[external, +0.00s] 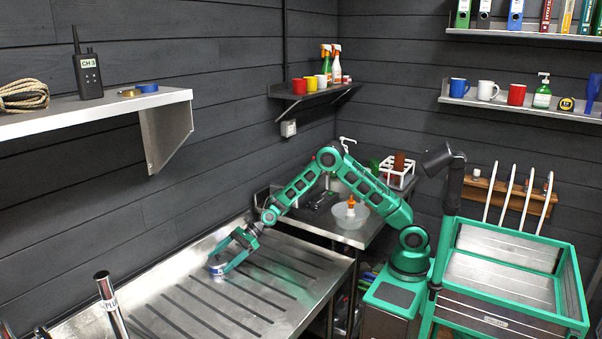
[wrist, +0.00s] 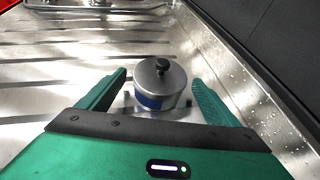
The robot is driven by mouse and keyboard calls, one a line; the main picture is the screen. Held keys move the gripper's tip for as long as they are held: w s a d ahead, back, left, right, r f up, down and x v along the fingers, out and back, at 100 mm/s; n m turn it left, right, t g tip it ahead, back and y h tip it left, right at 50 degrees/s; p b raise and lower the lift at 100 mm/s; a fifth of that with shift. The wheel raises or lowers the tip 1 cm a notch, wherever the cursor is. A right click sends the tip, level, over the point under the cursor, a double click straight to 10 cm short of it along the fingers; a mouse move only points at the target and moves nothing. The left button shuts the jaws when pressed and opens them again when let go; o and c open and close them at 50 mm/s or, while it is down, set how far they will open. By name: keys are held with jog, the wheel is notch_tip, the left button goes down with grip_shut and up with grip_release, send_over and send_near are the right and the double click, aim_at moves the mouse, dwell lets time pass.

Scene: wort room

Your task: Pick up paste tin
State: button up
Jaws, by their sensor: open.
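The paste tin (wrist: 160,84) is a small round metal tin with a blue band and a dark knob on its lid. It stands upright on the ribbed steel drainboard (wrist: 65,62). My gripper (wrist: 160,92) is open, with one green finger on each side of the tin; I see gaps between the fingers and the tin. In the external view my gripper (external: 228,262) is low over the back left part of the drainboard. The tin (external: 216,268) shows there only in part, at the fingers.
The drainboard's raised back edge and the dark wall run close beside the tin. A steel tube (external: 110,305) stands at the front left. A wall shelf (external: 90,112) with a radio (external: 87,72) and rope is above left. The ribbed middle of the drainboard is clear.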

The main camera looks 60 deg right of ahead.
jog(key=shift+a, duration=0.1)
jog(key=c, duration=1.8)
jog(key=shift+r, duration=0.1)
